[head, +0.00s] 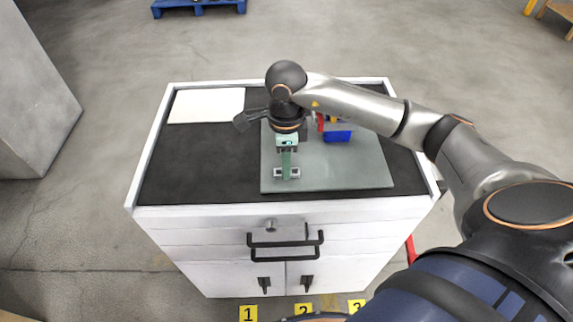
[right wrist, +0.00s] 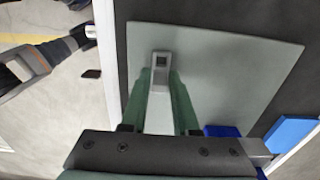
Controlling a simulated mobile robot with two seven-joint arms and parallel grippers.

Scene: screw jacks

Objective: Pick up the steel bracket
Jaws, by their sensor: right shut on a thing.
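The steel bracket (head: 296,172) is a small light-grey piece over the front left part of the grey-green mat (head: 350,175). My right gripper (head: 287,171) points down with green fingers, shut on the bracket. In the right wrist view the bracket (right wrist: 161,58) shows between the fingertips (right wrist: 161,80), with a dark square opening in it. I cannot tell whether it touches the mat or is just above it. My left gripper is not in view.
The mat lies on the dark top of a white cabinet (head: 200,215). A blue block (head: 338,136) and a red part (head: 320,122) are behind and right of the gripper. A pale sheet (head: 207,105) lies back left. The dark top's left side is clear.

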